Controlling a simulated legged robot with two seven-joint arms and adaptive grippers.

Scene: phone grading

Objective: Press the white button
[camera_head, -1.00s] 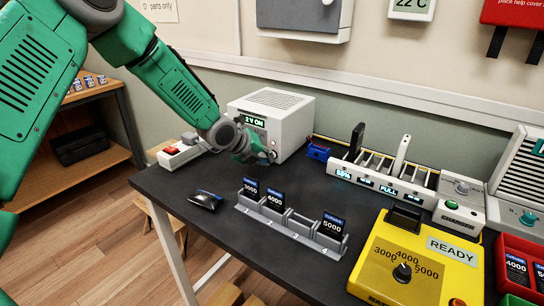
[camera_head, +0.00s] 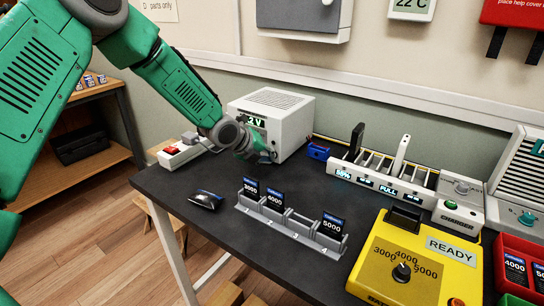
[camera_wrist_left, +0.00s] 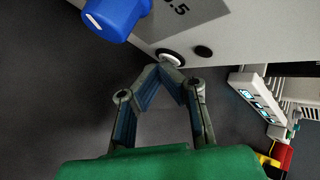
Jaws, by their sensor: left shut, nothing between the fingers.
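The white button (camera_wrist_left: 172,57) sits low on the front panel of a white power supply box (camera_head: 288,125), in a dark ring. It shows in the left wrist view just past my left fingertips. My left gripper (camera_wrist_left: 163,68) is shut and empty, its tips at the button; I cannot tell whether they touch it. In the head view my left gripper (camera_head: 262,156) is in front of the box's panel and hides the button. The lit display (camera_head: 257,121) above it is partly legible. My right gripper is not in view.
A blue knob (camera_wrist_left: 116,17) and a dark round jack (camera_wrist_left: 203,51) flank the button. A power strip (camera_head: 182,153) stands left of the box, a blue object (camera_head: 318,152) right. A grey slot rack (camera_head: 290,233) and yellow tester (camera_head: 400,270) stand nearer on the dark table (camera_head: 180,195).

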